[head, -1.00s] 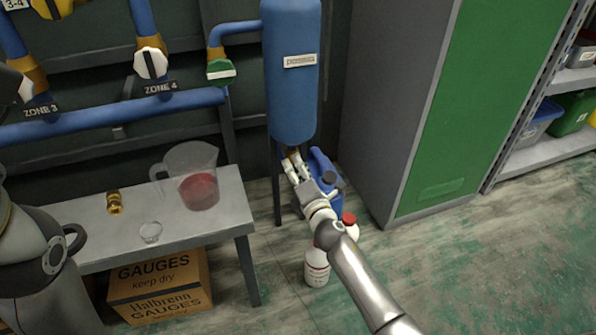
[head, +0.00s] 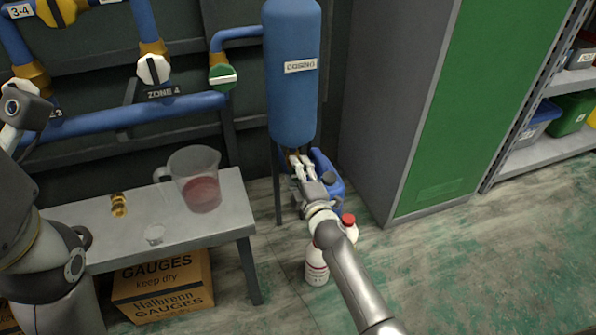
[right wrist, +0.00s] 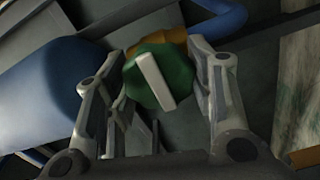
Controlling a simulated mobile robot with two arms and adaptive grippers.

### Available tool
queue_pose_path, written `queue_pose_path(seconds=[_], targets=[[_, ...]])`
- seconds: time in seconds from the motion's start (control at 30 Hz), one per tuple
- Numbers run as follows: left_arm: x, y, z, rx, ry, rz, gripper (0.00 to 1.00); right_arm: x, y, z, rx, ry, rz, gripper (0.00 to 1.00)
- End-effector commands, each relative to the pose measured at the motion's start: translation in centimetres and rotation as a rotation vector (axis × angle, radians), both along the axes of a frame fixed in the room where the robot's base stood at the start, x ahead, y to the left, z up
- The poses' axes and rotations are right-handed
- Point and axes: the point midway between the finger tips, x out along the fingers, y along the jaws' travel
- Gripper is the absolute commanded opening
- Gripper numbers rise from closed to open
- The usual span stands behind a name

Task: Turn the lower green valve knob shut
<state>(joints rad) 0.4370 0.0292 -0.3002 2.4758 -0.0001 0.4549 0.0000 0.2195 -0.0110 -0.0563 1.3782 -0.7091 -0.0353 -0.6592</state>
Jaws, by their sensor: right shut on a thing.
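The lower green valve knob (right wrist: 158,78), with a white bar across its face, sits between the two fingers of my right gripper (right wrist: 160,85) in the right wrist view. The white bar is tilted there. In the head view my right gripper (head: 300,164) is under the blue dosing tank (head: 291,95), and it hides the lower knob. It is shut on that knob. An upper green knob (head: 222,76) with a white bar is on the pipe left of the tank. Part of my left arm, with what looks like its gripper (head: 22,118), shows at the left edge; its fingers are unclear.
A blue container (head: 328,172) and a white red-capped bottle (head: 316,267) stand near my right arm. A green-doored cabinet (head: 480,110) is at right.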

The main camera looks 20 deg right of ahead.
Motion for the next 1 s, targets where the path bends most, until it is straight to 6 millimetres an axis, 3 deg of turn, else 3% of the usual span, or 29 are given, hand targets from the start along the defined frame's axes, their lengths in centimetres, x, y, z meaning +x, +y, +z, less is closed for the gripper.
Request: queue_pose_path(seconds=[0.43, 0.47, 0.63, 1.0], targets=[[0.32, -0.05, -0.18, 0.003, 0.013, 0.001, 0.72, -0.04, -0.03, -0.16, 0.015, 0.004, 0.0, 0.26], [0.32, -0.05, -0.16, 0.003, 0.013, 0.001, 0.72, -0.04, -0.03, -0.16, 0.015, 0.004, 0.0, 0.51], [0.26, -0.02, -0.06, 0.0, 0.01, 0.0, 0.72, -0.03, -0.02, -0.13, 0.013, 0.003, -0.001, 0.72], [0.2, 0.05, 0.13, -0.005, 0.006, -0.001, 0.72, -0.22, -0.03, -0.09, 0.011, 0.002, -0.001, 0.72]])
